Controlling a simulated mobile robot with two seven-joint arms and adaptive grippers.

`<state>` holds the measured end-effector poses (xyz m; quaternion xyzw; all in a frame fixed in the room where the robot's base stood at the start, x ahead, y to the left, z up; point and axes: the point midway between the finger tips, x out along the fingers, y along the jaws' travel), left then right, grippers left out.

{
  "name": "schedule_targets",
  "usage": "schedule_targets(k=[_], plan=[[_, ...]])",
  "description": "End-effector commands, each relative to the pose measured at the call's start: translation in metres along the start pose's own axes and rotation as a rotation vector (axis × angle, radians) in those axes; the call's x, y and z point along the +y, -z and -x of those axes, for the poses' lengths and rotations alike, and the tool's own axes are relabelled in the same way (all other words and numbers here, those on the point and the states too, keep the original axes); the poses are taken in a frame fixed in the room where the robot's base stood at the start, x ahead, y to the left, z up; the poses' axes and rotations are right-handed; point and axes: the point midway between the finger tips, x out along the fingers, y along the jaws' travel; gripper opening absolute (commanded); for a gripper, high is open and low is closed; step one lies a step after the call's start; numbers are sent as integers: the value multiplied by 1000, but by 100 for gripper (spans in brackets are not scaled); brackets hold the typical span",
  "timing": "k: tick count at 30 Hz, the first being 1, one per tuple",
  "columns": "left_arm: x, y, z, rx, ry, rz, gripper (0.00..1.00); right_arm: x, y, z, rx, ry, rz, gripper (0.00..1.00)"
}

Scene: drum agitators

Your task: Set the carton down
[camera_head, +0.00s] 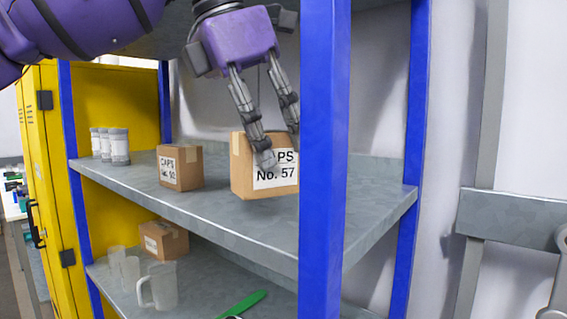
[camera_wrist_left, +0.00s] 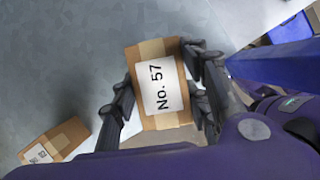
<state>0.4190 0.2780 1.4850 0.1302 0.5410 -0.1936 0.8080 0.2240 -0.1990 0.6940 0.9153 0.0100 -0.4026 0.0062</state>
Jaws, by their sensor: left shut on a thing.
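In the left wrist view the carton (camera_wrist_left: 150,52) sits between both fingers of the left gripper (camera_wrist_left: 160,102). I cannot tell whether its underside touches the shelf. The post hides the carton's right edge. My right gripper is not in view.
A smaller carton (camera_head: 180,167) stands on the upper shelf to the left, with several white jars (camera_head: 118,146) beyond it. The blue post (camera_head: 322,160) stands close on the right. The lower shelf holds another carton (camera_head: 164,239), clear jugs (camera_head: 160,287) and a green tool (camera_head: 243,304).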

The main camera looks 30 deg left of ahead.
Motion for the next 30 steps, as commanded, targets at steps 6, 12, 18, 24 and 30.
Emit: schedule_targets(k=[6, 12, 18, 24, 30], plan=[[0, -18, -6, 0, -2, 1, 11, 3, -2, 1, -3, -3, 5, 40], [-1, -9, -30, -4, 1, -1, 11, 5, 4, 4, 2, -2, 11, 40], [0, -7, -39, -5, -1, -1, 11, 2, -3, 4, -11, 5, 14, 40], [0, -6, -40, -3, -1, 0, 11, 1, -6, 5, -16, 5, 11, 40], [0, -6, -42, -2, -1, 0, 59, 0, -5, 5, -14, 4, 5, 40]])
